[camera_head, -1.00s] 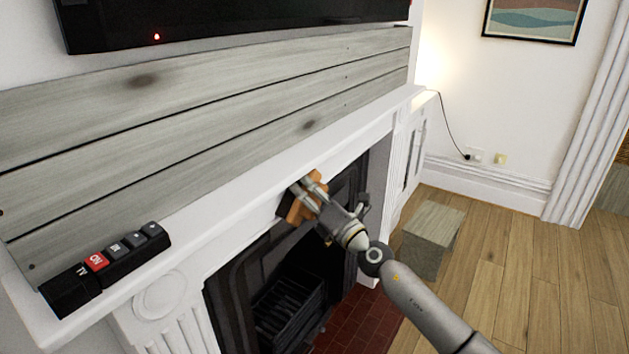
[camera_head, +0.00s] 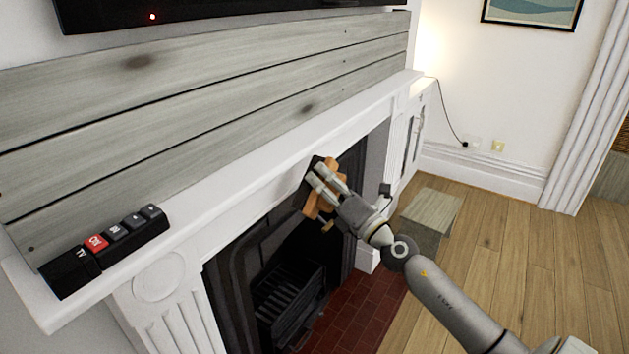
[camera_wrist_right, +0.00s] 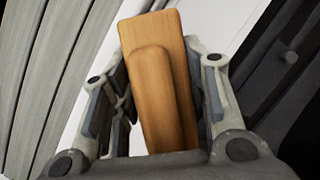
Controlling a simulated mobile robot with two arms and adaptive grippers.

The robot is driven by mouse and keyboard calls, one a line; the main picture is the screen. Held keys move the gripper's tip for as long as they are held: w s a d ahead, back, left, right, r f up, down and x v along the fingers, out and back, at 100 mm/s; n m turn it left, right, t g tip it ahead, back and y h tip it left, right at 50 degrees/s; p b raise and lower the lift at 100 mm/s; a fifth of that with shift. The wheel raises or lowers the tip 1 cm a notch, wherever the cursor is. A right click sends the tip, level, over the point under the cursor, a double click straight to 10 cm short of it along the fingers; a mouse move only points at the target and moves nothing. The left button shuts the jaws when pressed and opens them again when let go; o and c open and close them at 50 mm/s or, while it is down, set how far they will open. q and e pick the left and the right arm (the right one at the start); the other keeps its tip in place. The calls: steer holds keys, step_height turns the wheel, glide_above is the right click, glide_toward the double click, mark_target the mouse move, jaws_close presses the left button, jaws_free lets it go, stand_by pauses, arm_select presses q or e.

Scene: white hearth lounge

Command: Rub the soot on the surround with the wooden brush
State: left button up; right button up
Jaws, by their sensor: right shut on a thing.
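My right gripper (camera_head: 326,184) is shut on the wooden brush (camera_head: 312,201), in front of the upper edge of the fireplace surround (camera_head: 235,226). The right wrist view shows the brush's orange-brown back and raised grip (camera_wrist_right: 160,95) between the two fingers. The brush's far side meets or nears the white surround; I cannot tell whether it touches. No soot shows clearly on the white surround; the brush and gripper may hide some. Dark smudges (camera_head: 138,62) mark the grey boards above the mantel. My left gripper is not in view.
A black block with a red button (camera_head: 96,242) lies on the left end of the mantel shelf (camera_head: 190,222). A black grate (camera_head: 288,300) stands in the firebox. A grey wooden box (camera_head: 432,215) stands on the floor at right. A black screen (camera_head: 200,10) hangs above.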

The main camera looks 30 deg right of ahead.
steer(key=shift+s+d, duration=0.1)
steer(key=shift+s, duration=0.1)
steer(key=shift+f, duration=0.1)
steer(key=shift+s+d+f+b, duration=0.1)
steer(key=shift+s+d+b, duration=0.25)
steer(key=shift+s, duration=0.35)
steer(key=shift+s+d, duration=0.2)
steer(key=shift+s, duration=0.5)
